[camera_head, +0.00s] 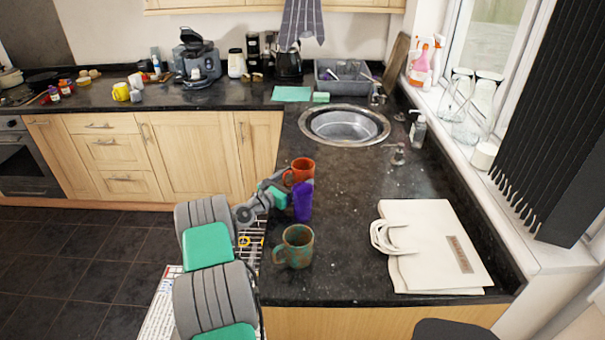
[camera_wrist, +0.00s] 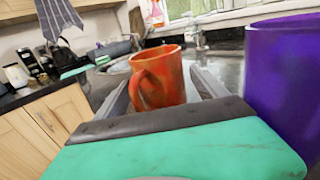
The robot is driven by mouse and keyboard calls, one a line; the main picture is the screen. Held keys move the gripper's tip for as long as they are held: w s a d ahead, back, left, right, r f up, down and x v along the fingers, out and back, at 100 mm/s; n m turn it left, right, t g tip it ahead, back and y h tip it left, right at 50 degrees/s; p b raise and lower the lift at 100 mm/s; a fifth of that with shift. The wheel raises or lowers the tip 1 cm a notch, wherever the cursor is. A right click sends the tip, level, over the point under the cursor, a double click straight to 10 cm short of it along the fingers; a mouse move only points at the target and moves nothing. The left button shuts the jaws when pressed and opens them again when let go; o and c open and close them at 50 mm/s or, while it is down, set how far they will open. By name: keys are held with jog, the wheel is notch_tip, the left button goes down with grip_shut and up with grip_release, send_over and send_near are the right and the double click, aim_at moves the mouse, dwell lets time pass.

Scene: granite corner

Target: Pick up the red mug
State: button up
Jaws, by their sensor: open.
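The red mug (camera_head: 302,170) is orange-red and stands upright on the dark granite counter, near its left edge. In the wrist view the red mug (camera_wrist: 160,78) sits ahead, between the two grey fingers of my gripper (camera_wrist: 164,92), with its handle toward the lower left. My gripper is open; I cannot tell whether a finger touches the mug. The purple cup (camera_head: 303,203) stands just in front of the red mug. It also shows in the wrist view (camera_wrist: 285,85), close on the right.
A green-brown mug (camera_head: 297,247) stands nearer on the counter. A cream folded bag (camera_head: 440,247) lies at the right. The sink (camera_head: 344,124) is beyond the red mug. The counter between the mugs and the bag is clear.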

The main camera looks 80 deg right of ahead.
jog(key=shift+x, duration=1.05)
jog(key=shift+c, duration=0.5)
jog(key=shift+w, duration=0.1)
jog(key=c, duration=1.4)
